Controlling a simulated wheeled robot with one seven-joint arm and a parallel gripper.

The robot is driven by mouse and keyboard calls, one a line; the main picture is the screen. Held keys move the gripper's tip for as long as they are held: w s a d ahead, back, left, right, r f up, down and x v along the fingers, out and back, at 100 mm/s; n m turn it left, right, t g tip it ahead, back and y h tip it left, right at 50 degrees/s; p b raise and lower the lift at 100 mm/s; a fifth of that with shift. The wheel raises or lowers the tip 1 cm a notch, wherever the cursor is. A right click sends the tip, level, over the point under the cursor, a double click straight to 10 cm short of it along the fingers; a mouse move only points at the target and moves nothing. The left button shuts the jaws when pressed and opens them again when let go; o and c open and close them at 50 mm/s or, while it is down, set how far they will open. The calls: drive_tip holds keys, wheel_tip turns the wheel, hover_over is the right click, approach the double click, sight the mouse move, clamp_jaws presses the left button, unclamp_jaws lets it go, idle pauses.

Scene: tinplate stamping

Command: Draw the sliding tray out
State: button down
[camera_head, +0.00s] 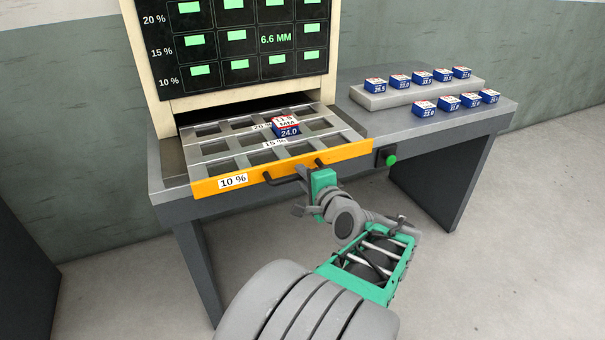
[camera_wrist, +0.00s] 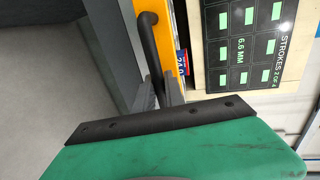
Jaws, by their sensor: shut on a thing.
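The sliding tray (camera_head: 210,175) is a grey grid with a yellow-orange front labelled "10 %". It stands partly out of the opening under the display panel. One red, white and blue block marked 24.0 (camera_head: 286,127) sits on it. A dark bar handle (camera_head: 275,178) runs along the tray front and also shows in the wrist view (camera_wrist: 148,45). My gripper (camera_head: 308,185) is shut on the handle at the tray's front. In the wrist view, my gripper's fingers (camera_wrist: 166,92) reach the handle; their tips are partly hidden.
The display panel (camera_head: 240,40) stands above the tray. On the grey table (camera_head: 400,118) to the right are a raised slab (camera_head: 375,98) and several small blocks. A green button (camera_head: 391,160) is on the table front, right of the tray. The floor in front is clear.

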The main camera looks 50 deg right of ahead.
drive_tip(key=c, duration=1.4)
unclamp_jaws()
drive_tip(key=v, duration=0.7)
drive_tip(key=shift+s+a+p, duration=0.15)
drive_tip(key=shift+s+p, duration=0.2)
drive_tip(key=shift+s, duration=0.05)
drive_tip(key=shift+r, duration=0.1)
